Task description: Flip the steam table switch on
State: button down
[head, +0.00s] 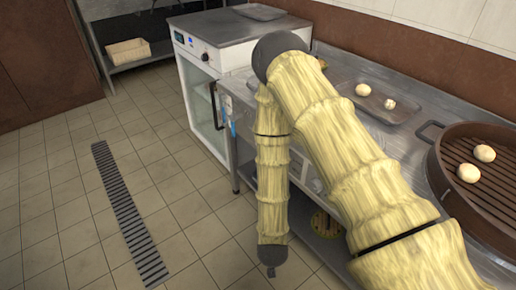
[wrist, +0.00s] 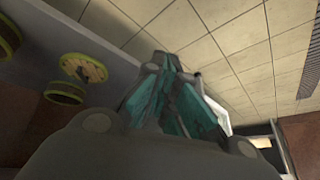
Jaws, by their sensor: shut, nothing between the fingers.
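I cannot make out a steam table switch in either view. A steel counter (head: 408,100) runs along the right of the head view, and my arm crosses in front of it. My forearm hangs down before the counter front, with its dark end (head: 272,256) low above the floor tiles. My gripper (wrist: 168,62) shows in the wrist view with its teal fingers together and nothing between them. It appears apart from any surface. Part of the counter front is hidden behind my arm.
A white glass-fronted cabinet (head: 203,105) with a control panel and knob stands left of the counter. A tray (head: 378,101) with buns and a dark round pan (head: 440,165) sit on the counter. Yellow round items (wrist: 83,68) lie below. The tiled floor (head: 70,225) is clear, with a drain grate (head: 128,215).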

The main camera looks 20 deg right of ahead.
jog(key=w+a+r+m+t+h, duration=0.25)
jog(key=w+r+m, duration=0.35)
jog(key=w, duration=0.3)
jog(key=w+a+r+m+t+h, duration=0.1)
jog(key=w+r+m+h, duration=0.2)
jog(key=w+r+m, duration=0.45)
jog(key=w+a+r+m+g+h, duration=0.2)
jog(key=r+m, duration=0.3)
jog(key=r, duration=0.2)
jog(key=w+a+r+m+g+h, duration=0.2)
jog(key=w+a+r+m, duration=0.1)
jog(key=r+m, duration=0.2)
notch_tip(320, 180, up, 2)
jog(key=shift+w+a+r+m, duration=0.15)
jog(key=shift+a+r+m, duration=0.05)
jog(key=shift+a+m, duration=0.15)
jog(key=shift+h, duration=0.25)
jog(key=r+b+x, duration=0.1)
jog(key=x, duration=1.3)
jog(key=shift+d, duration=0.2)
